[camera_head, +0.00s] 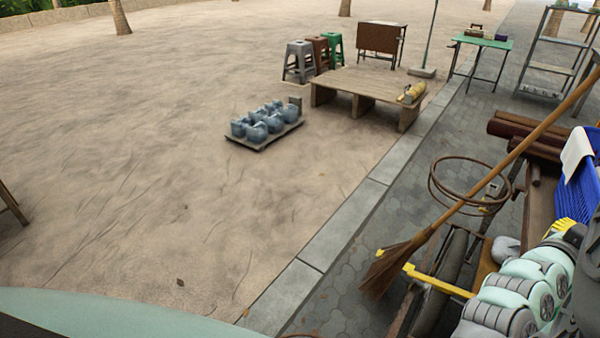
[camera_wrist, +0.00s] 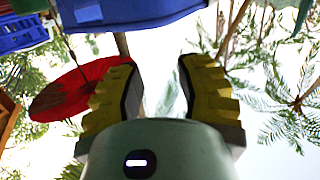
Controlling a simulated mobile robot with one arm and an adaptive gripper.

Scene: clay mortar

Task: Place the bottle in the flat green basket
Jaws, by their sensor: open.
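My gripper (camera_wrist: 157,66) shows in the wrist view with two ridged yellow fingers spread apart and nothing between them. In the head view, part of my arm is at the lower right, with a ridged yellow finger near the right edge. I cannot make out a bottle or a flat green basket in either view. A small yellowish item (camera_head: 411,93) lies on the right end of a low wooden bench (camera_head: 350,84); it is too small to identify.
A broom (camera_head: 400,258) leans across a cart near my arm, beside a blue basket (camera_head: 577,185) with a white cloth. Blue containers sit on a low pallet (camera_head: 263,143). A green-topped table (camera_head: 482,42) stands farther back. The sandy ground at left is mostly clear.

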